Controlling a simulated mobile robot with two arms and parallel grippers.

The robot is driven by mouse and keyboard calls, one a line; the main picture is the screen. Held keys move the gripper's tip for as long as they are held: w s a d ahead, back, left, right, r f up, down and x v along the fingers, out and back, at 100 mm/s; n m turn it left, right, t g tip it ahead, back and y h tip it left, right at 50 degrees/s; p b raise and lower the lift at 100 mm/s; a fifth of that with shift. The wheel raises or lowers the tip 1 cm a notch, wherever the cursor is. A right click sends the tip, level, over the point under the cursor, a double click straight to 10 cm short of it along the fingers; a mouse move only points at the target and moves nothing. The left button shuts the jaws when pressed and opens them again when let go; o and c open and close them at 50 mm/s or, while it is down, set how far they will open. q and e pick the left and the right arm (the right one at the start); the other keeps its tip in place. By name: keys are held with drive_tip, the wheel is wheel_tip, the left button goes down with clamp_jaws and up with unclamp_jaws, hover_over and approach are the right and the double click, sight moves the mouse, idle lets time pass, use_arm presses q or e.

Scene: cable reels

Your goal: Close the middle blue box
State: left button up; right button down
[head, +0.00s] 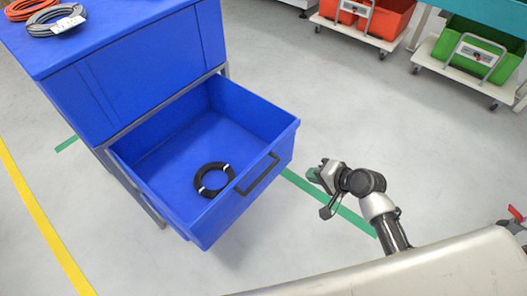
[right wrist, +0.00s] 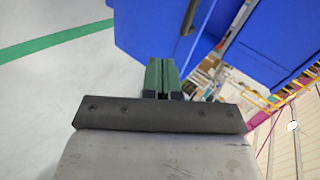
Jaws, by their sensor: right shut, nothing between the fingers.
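The middle blue box (head: 262,128) is a drawer pulled far out of the blue cabinet. A dark handle (head: 257,175) runs along its front. A black cable coil (head: 214,179) with white ties lies inside on its floor. My right gripper (head: 312,174) is shut and empty, just to the right of the drawer front and apart from it. In the right wrist view its green fingers (right wrist: 161,75) are together, with the blue drawer (right wrist: 150,30) and its handle (right wrist: 190,17) beyond them.
The blue cabinet (head: 150,75) carries a grey coil (head: 56,20) and an orange coil (head: 30,8) on top. Carts with a red bin (head: 392,18) and a green bin (head: 468,62) stand at the back right. The grey floor around the drawer is clear.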

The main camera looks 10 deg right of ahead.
wheel_tip(320, 180, up, 4)
drive_tip(key=w+f+m+t+y, duration=0.1)
drive_tip(key=w, duration=0.1)
drive_tip(key=b, duration=0.2)
approach(269, 148)
wheel_tip(269, 148, down, 4)
drive_tip(key=w+a, duration=0.1)
drive_tip(key=w, duration=0.1)
drive_tip(key=shift+w+a+r, duration=0.15)
drive_tip(key=shift+w+a, duration=1.2)
drive_tip(key=shift+w, duration=0.15)
use_arm(q)
drive_tip(key=w+r, duration=0.1)
drive_tip(key=w, duration=0.1)
drive_tip(key=w+r, duration=0.1)
drive_tip(key=r, duration=0.1)
drive_tip(key=shift+w+d, duration=0.15)
drive_tip(key=shift+w, duration=0.2)
drive_tip(key=shift+r, duration=0.1)
